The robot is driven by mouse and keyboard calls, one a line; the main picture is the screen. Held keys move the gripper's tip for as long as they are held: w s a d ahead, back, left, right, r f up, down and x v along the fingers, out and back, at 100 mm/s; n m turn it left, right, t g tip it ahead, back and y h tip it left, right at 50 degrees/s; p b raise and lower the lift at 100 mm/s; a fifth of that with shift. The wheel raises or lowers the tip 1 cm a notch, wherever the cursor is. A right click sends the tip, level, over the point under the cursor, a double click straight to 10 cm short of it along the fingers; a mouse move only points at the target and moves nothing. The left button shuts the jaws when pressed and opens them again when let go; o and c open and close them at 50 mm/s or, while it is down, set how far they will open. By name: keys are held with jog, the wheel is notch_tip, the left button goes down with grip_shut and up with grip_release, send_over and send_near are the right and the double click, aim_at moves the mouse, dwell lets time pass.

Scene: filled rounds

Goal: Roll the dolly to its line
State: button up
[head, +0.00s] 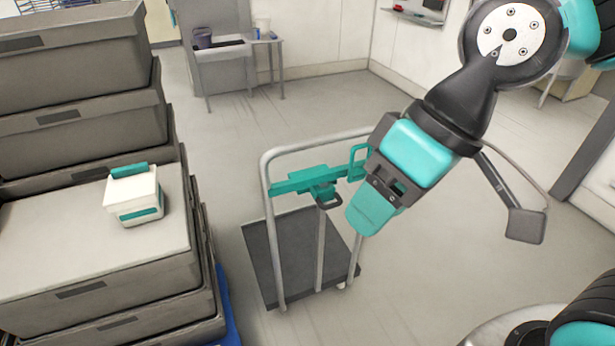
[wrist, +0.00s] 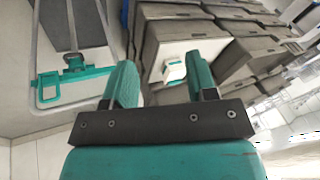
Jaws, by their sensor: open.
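The dolly (head: 262,262) stands on the floor in the middle of the head view. It has a dark flat deck, a grey tube handle (head: 312,143) and a teal crossbar (head: 300,181) with a small dark grip. My gripper (head: 372,215) is in front of the handle's right side in the head view and hides part of it. In the wrist view my gripper (wrist: 160,85) is open, with nothing between its teal fingers. The dolly's teal bar (wrist: 75,82) lies left of the fingers there, apart from them. I see no floor line.
Stacked grey crates (head: 80,130) fill the left side, with a white and teal box (head: 133,196) on a lower stack. They also show in the wrist view (wrist: 163,40). A small table (head: 265,42) stands at the back. Floor around the dolly's back and right is clear.

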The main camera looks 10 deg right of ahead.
jog(key=w+a+f+m+t+y+b, duration=0.2)
jog(key=w+a+f+y+b, duration=0.15)
jog(key=w+f+b, duration=0.5)
jog(key=m+t+y+b, duration=0.2)
jog(key=m+t+b, duration=1.25)
jog(key=b, duration=1.05)
send_near(307, 148)
jog(key=shift+m, duration=0.25)
jog(key=p+x, duration=0.6)
jog(key=x, duration=0.4)
jog(key=shift+w+a, duration=0.4)
jog(key=shift+w, duration=0.2)
grip_shut()
